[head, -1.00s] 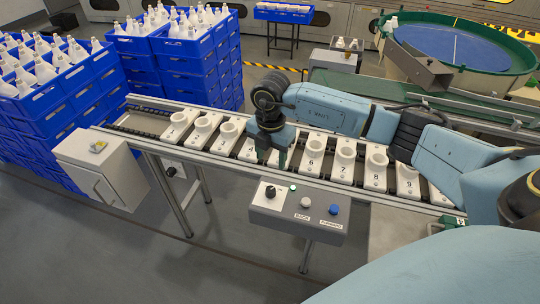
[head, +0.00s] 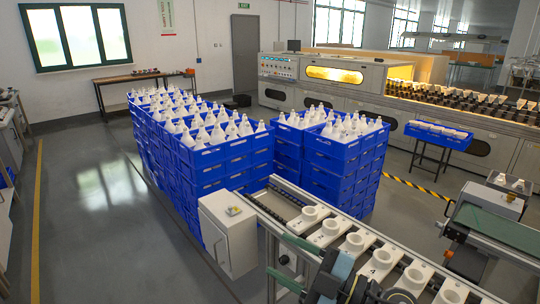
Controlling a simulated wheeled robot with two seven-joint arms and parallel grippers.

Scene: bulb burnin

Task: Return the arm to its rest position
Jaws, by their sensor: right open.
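My right gripper (head: 277,256) is at the bottom of the head view, low over the near side of the conveyor. Its two teal fingers point left and are spread apart, with nothing between them. My dark wrist (head: 368,289) is behind them at the bottom edge and hides part of the conveyor. The rest of the right arm is out of view. The conveyor (head: 283,192) carries a row of white numbered holders (head: 331,227) with round sockets that look empty. My left gripper is not in view.
A grey control box (head: 228,240) stands at the conveyor's left end. Blue crates (head: 205,177) full of white bulbs are stacked behind it, with a second stack (head: 340,172) to the right. A green belt (head: 500,228) lies at the far right. The floor at left is clear.

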